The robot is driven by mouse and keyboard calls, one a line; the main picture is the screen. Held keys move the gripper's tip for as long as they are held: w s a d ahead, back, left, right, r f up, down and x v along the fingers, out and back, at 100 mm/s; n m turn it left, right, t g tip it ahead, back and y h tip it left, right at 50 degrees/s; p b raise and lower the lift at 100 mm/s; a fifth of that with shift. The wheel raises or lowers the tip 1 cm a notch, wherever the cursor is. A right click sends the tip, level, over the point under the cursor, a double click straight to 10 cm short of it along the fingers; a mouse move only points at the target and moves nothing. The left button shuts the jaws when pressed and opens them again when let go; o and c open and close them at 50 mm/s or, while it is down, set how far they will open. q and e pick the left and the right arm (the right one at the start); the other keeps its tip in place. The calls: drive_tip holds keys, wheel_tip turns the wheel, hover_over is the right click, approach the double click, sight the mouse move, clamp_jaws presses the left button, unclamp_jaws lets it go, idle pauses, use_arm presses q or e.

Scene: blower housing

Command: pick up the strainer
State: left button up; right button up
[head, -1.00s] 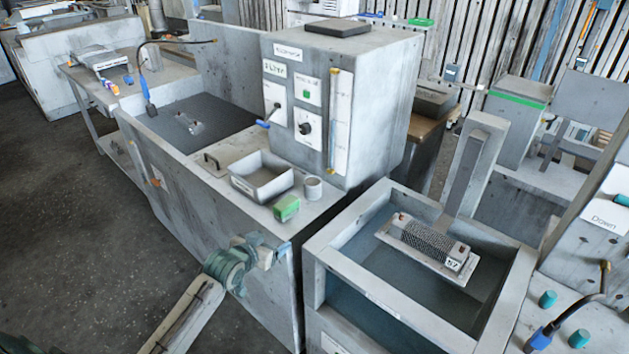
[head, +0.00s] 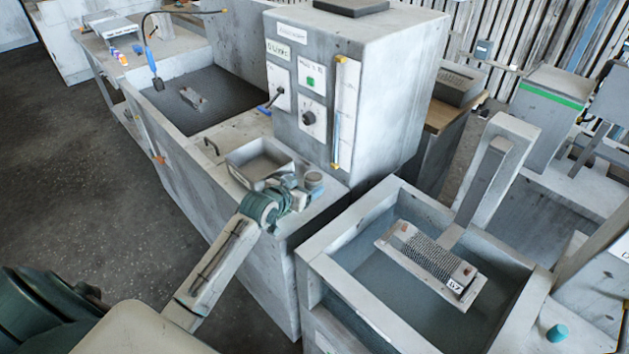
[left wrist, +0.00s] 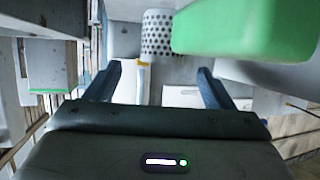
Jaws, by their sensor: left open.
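The strainer (head: 314,183) is a small grey cup on the bench ledge, just right of the shallow metal tray. In the left wrist view the strainer (left wrist: 158,34) shows as a pale cylinder dotted with dark holes, beyond the fingertips. My left gripper (head: 297,190) is over the ledge, close to the strainer on its left side and partly overlapping it in the picture. In the left wrist view its two blue fingers (left wrist: 158,80) are apart with nothing between them. My right gripper is not in view.
A green block (left wrist: 245,28) lies near the strainer, close to the gripper; the gripper hides it in the head view. The metal tray (head: 250,158) sits left of the gripper. The control cabinet (head: 375,100) rises behind.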

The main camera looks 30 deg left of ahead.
sight(309, 182)
use_arm(q)
drive_tip(key=shift+w+f, duration=0.25)
drive_tip(key=shift+w, duration=0.4)
drive_tip(key=p+x, duration=0.2)
drive_tip(key=x, duration=0.2)
drive_tip(key=shift+a+f, duration=0.1)
drive_tip(key=shift+a, duration=0.05)
drive_tip(key=shift+w+f, duration=0.3)
drive_tip(key=shift+w, duration=0.05)
drive_tip(key=c, duration=1.1)
